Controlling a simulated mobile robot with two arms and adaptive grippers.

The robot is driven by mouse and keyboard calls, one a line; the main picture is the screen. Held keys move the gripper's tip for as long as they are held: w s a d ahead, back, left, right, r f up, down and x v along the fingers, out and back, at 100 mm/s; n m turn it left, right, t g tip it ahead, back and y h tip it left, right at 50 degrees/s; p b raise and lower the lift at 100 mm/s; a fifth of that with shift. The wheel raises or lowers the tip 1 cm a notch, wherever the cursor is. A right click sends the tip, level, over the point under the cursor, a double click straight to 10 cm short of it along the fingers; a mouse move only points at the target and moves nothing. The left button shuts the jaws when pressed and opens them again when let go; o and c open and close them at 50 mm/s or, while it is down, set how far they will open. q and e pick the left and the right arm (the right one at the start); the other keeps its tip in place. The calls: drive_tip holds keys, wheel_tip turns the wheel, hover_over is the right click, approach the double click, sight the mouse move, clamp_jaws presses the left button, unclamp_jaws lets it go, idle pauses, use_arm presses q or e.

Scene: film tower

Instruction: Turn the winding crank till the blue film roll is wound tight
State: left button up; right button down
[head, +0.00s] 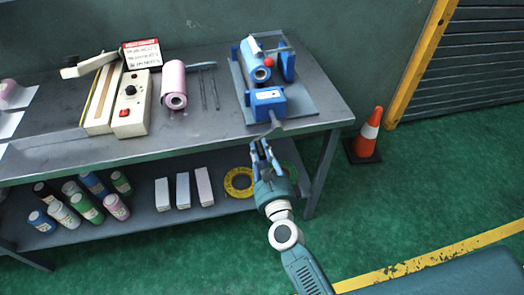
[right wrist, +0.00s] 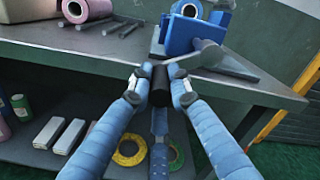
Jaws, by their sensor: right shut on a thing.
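The blue film winder (head: 266,95) stands on a grey plate at the right end of the workbench. The blue film roll (head: 257,70) lies across it, with a red knob (head: 269,61) beside it. The winding crank (head: 275,127) sticks out over the bench's front edge. In the right wrist view, its grey arm (right wrist: 200,56) reaches down to a black handle (right wrist: 160,92). My right gripper (head: 261,147) is shut on that handle, one finger on each side, as the right wrist view (right wrist: 158,84) shows. My left gripper is not in view. How tight the film is wound I cannot tell.
A pink roll (head: 174,88), thin rods (head: 208,88) and a cream sealing device (head: 132,103) lie left on the bench. The lower shelf (head: 150,222) holds bottles, boxes and tape rolls. An orange cone (head: 368,135) stands right of the bench.

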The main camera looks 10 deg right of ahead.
drive_tip(key=shift+r, duration=0.15)
drive_tip(key=c, duration=1.6)
unclamp_jaws()
drive_tip(key=shift+s, duration=0.1)
drive_tip(key=shift+s+f, duration=0.2)
drive_tip(key=shift+s, duration=0.15)
drive_tip(key=s, duration=1.1)
drive_tip(key=shift+d+r, duration=0.15)
